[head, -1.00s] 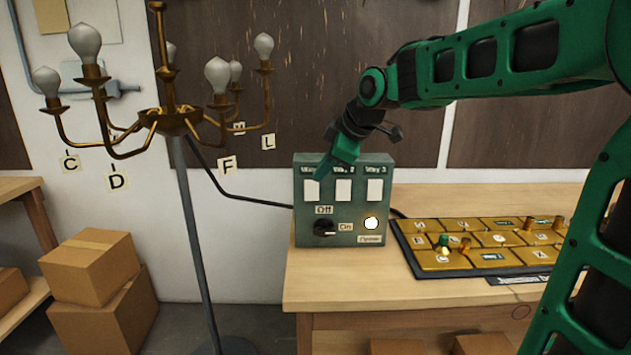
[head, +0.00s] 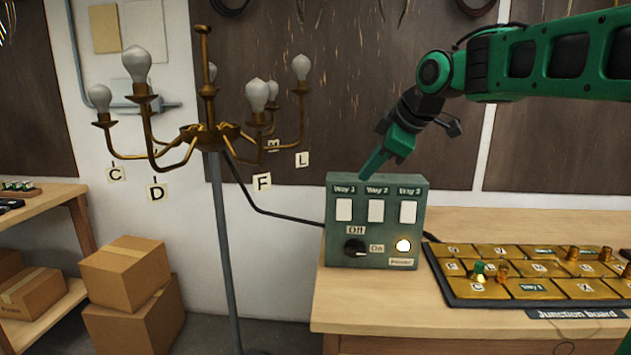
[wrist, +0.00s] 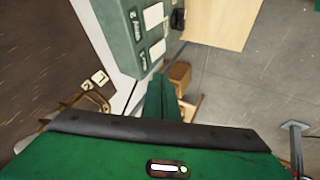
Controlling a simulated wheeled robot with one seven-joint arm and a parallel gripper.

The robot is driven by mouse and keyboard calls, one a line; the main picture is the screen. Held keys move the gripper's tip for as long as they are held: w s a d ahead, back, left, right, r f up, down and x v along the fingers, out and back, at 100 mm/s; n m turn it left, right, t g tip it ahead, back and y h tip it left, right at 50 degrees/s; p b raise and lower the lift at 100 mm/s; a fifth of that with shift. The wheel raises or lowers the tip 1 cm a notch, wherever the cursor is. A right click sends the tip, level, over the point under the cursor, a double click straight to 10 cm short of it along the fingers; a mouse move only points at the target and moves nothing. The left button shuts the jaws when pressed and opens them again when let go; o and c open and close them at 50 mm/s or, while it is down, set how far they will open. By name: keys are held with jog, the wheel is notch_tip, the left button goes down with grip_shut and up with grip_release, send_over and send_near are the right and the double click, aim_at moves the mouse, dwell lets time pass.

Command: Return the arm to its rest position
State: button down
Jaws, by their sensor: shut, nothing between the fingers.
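My gripper (head: 374,166) is shut and empty. Its green fingers point down and left, just above and in front of the top edge of the green switch box (head: 377,250), apart from it as far as I can tell. My green arm (head: 540,62) comes in from the upper right. In the wrist view my gripper (wrist: 162,100) points past the switch box (wrist: 128,40), which shows at the top. The box has three white switches, a knob turned toward On, and a lit lamp at lower right.
A brass chandelier (head: 210,135) with unlit bulbs stands on a grey pole at left. The junction board (head: 530,290) lies on the wooden table (head: 375,310) at right. Cardboard boxes (head: 125,270) are stacked on the floor at left.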

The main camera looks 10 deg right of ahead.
jog(key=s+d+f+m+g+h, duration=0.1)
jog(key=s+d+f+m+g, duration=0.1)
jog(key=s+d+f+m, duration=0.45)
jog(key=s+d+f+m+g+h, duration=0.15)
jog(key=s+d+f+m, duration=0.25)
jog(key=s+f, duration=0.45)
jog(key=s+d+f+m+g, duration=0.1)
jog(key=s+f+m, duration=0.3)
jog(key=s, duration=0.5)
jog(key=s+d+f+m+g, duration=0.1)
jog(key=s+f+m+g, duration=0.2)
jog(key=s, duration=0.7)
notch_tip(320, 180, down, 2)
jog(key=shift+s+f+m, duration=0.1)
jog(key=shift+s+m, duration=0.1)
jog(key=shift+m, duration=0.65)
jog(key=shift+w+f, duration=0.2)
jog(key=shift+w, duration=0.5)
